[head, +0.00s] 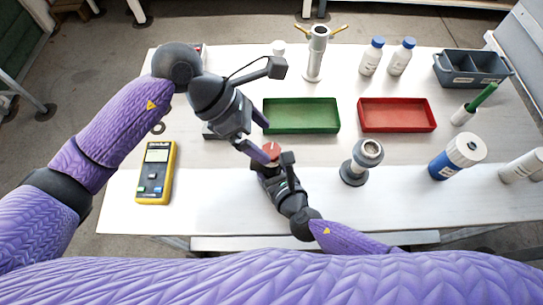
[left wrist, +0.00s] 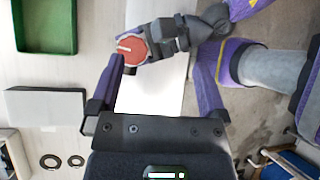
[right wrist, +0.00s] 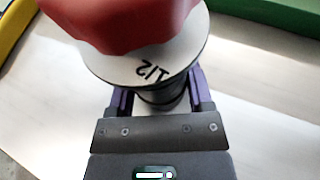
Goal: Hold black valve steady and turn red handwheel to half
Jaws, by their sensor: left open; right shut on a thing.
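The red handwheel (head: 271,150) sits on top of the black valve, near the table's front edge. It also shows in the left wrist view (left wrist: 129,49), with a white line on its top. In the right wrist view the handwheel (right wrist: 120,22) stands over a white dial (right wrist: 150,72) marked 1/2. The black valve body (right wrist: 160,98) is under the dial, between the fingers of my right gripper (right wrist: 158,103), which is shut on it. My left gripper (head: 261,138) is open close above the handwheel. In its wrist view the handwheel lies near the left fingertip, not centred between the fingers.
A green tray (head: 301,116) and a red tray (head: 397,115) lie behind the valve. A grey metal fitting (head: 362,161) stands to its right. A yellow meter (head: 155,172) lies at the left. Bottles and a grey bin (head: 472,69) stand farther back.

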